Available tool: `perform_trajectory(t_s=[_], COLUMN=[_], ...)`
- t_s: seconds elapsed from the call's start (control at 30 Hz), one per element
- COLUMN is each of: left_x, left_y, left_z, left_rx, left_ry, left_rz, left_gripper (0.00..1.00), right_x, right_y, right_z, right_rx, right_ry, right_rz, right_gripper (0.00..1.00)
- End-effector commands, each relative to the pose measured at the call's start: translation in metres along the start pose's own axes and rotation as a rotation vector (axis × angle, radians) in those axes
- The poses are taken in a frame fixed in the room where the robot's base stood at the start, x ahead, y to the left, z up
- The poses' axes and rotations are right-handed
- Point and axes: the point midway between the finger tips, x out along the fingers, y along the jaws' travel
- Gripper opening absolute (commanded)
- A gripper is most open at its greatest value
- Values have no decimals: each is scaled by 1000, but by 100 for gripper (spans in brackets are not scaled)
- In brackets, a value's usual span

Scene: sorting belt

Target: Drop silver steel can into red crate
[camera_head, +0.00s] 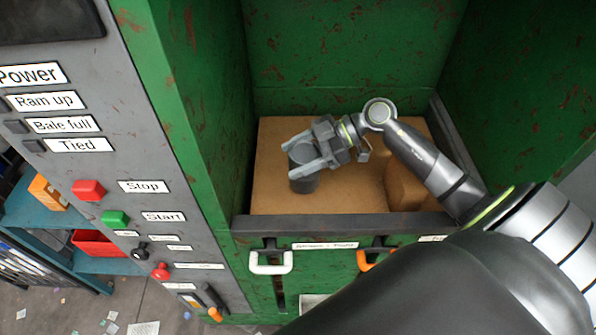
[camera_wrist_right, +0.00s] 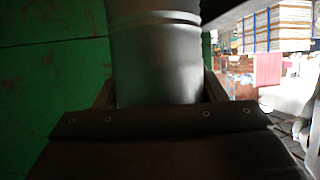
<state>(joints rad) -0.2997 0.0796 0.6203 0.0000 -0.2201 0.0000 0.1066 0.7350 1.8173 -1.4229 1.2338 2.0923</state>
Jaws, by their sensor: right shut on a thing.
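The silver steel can (camera_head: 304,184) is a grey cylinder inside the green machine's open chamber. My right gripper (camera_head: 309,160) is shut around it. In the right wrist view the can (camera_wrist_right: 155,50) stands between the two fingers, its ribbed side showing and its far end cut off by the frame. Whether the can touches the cardboard below or hangs above it, I cannot tell. A red crate (camera_head: 92,246) sits on a teal shelf at the far left of the head view, partly hidden by the machine's panel. My left gripper is not in view.
The chamber has green walls (camera_head: 340,50), a brown cardboard floor (camera_head: 345,200) and a dark front sill (camera_head: 340,226). A brown lump (camera_head: 403,188) lies at the right, beneath my forearm. A grey control panel (camera_head: 120,130) stands at the left. An orange box (camera_head: 47,192) sits on the shelf.

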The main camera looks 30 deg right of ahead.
Motion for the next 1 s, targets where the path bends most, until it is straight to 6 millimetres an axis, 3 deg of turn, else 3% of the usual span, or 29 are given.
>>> perform_trajectory(t_s=[0.3, 0.63, 1.0], left_x=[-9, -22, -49], left_y=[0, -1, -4], left_z=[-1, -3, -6], left_rx=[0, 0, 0], left_ry=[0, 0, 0], left_rz=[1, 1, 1], left_gripper=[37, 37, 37], right_x=[-14, -17, -10], right_y=[0, -2, -43], right_z=[-28, -36, -42], right_rx=[1, 2, 3], right_ry=[1, 1, 1], right_rz=[1, 0, -1], right_gripper=[31, 31, 31])
